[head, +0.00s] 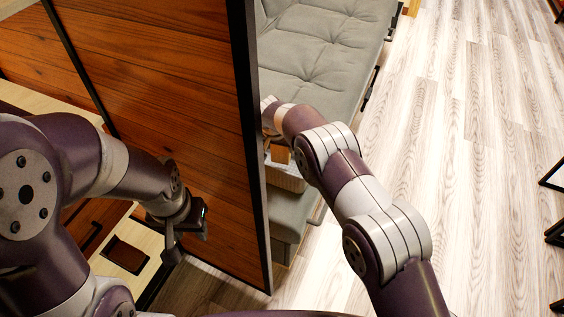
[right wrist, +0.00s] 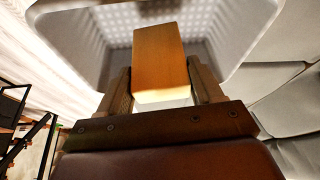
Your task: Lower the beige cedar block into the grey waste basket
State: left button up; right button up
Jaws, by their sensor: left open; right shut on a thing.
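The beige cedar block (right wrist: 160,58) looks orange-tan, with a bright pale end, in the right wrist view. My right gripper (right wrist: 161,88) is shut on it, one finger on each side. The grey waste basket (right wrist: 75,45) has perforated walls and opens behind the block in that view; I cannot tell whether the block is below its rim. In the head view the block (head: 279,153) shows small above the light basket (head: 288,179), both partly hidden by my right arm and the panel edge. My left gripper (head: 187,232) is open and empty, left of the wooden panel.
A tall wooden panel (head: 170,110) with a black frame stands between my arms. A grey tufted sofa (head: 325,50) lies beyond the basket. Light plank floor (head: 450,170) is clear on the right. Black-framed furniture (head: 553,178) stands at the right edge.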

aim_at(279, 152)
jog(key=shift+f+b, duration=1.55)
jog(key=shift+f, duration=0.65)
dwell(0.7)
jog(key=o, duration=1.1)
jog(key=shift+r, duration=0.1)
jog(key=p+v, duration=0.3)
jog(key=v, duration=0.9)
jog(key=shift+s+r+p, duration=0.2)
jog(key=shift+r+p, duration=0.05)
jog(key=shift+p, duration=0.15)
